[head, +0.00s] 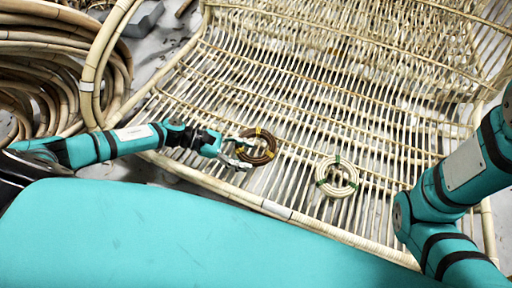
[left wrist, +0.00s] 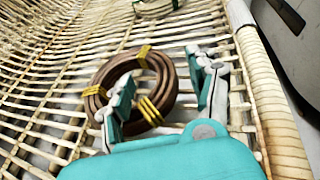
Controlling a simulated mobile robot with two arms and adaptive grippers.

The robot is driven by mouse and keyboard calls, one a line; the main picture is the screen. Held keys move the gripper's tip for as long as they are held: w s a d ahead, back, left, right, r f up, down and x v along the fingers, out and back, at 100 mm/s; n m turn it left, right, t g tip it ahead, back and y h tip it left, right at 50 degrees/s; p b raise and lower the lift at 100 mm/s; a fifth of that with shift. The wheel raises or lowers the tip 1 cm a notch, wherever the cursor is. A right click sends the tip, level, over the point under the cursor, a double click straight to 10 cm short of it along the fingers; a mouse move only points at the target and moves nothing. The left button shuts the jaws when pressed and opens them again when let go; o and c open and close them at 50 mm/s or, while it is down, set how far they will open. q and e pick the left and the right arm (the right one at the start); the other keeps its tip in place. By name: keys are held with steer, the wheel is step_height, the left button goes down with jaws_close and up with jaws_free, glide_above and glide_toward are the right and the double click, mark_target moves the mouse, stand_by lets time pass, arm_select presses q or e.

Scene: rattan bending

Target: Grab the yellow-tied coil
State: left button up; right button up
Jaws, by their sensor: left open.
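The yellow-tied coil (head: 271,147) is a dark brown ring bound with yellow ties, lying on the slatted rattan frame in the head view. It also shows in the left wrist view (left wrist: 112,70). My left gripper (head: 240,150) is open at the coil's left side. In the left wrist view my left gripper (left wrist: 165,80) has its fingers apart, one over the ring's opening and the other beyond its right edge. Whether they touch the coil I cannot tell. My right arm stands at the right, but its gripper is out of view.
A pale coil with green ties (head: 336,177) lies on the slats to the right. The rattan frame (head: 345,115) has open gaps and a thick front rail (head: 235,191). Large rattan hoops (head: 105,60) are stacked at the upper left. The slats behind the coils are clear.

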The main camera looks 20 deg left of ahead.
mark_target(251, 158)
arm_select(q)
steer(key=shift+b+x, duration=0.5)
steer(key=shift+x, duration=1.15)
steer(key=shift+o, duration=0.3)
steer(key=shift+f, duration=0.2)
